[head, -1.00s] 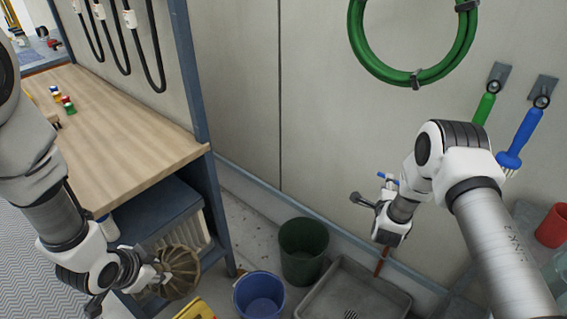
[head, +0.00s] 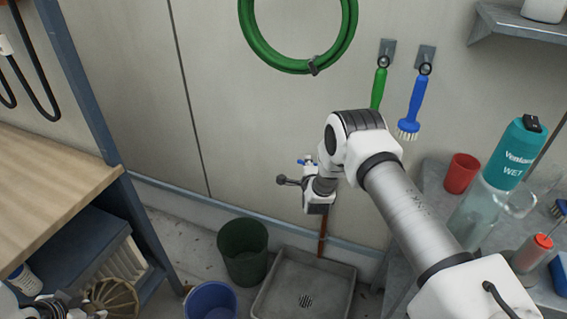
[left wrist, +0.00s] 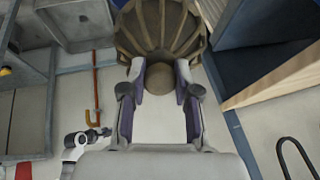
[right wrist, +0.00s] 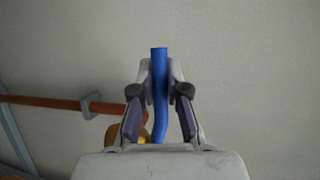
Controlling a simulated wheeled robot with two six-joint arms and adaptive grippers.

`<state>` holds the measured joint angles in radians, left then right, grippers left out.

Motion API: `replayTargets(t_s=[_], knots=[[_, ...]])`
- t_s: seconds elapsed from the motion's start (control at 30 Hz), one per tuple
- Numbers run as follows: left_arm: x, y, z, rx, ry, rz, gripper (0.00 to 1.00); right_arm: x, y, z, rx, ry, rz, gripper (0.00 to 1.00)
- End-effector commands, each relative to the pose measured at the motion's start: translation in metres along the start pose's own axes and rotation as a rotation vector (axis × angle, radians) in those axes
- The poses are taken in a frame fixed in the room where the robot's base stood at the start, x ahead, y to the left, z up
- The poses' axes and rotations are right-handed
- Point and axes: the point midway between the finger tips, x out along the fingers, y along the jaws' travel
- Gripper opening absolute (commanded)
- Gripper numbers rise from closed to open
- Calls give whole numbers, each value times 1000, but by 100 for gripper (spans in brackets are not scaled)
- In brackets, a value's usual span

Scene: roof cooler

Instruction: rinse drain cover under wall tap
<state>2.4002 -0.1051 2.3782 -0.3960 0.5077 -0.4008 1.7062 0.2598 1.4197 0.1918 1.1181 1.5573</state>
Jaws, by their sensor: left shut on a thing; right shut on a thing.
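The drain cover (head: 112,298), a brown ribbed dome with a round knob, is low at the left in the head view. It fills the top of the left wrist view (left wrist: 160,22), where my left gripper (left wrist: 160,75) is shut on its knob. My right gripper (right wrist: 160,78) is shut on the blue tap handle (right wrist: 159,110). In the head view blue also shows beside my right gripper (head: 307,166) at the wall. The tap's brass body (right wrist: 141,134) is mostly hidden behind the fingers. A copper pipe (head: 322,235) runs down below it.
A grey floor basin (head: 262,300) with a grate lies below the tap. A dark green bucket (head: 243,250) and blue bucket (head: 210,302) stand left of it. The workbench (head: 50,190) is at left. A metal table with a red cup (head: 461,173) and bottles is at right.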

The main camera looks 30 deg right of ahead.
Motion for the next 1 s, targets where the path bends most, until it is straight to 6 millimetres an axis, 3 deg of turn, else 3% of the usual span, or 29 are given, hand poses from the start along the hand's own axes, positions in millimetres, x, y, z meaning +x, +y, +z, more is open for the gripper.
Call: replayTargets(t_s=[0.23,0.53,0.57,0.6,1.0], knots=[[10,3,4,0,0,0,0,-10,4,3,-27,-146,12,0],[9,3,4,0,0,0,0,-12,3,4,-29,-159,14,0],[9,3,4,0,0,0,0,-12,3,4,-29,-159,14,24],[9,3,4,0,0,0,0,-12,3,4,-29,-159,14,38],[9,2,4,0,0,0,0,-18,3,3,-28,-158,14,40]])
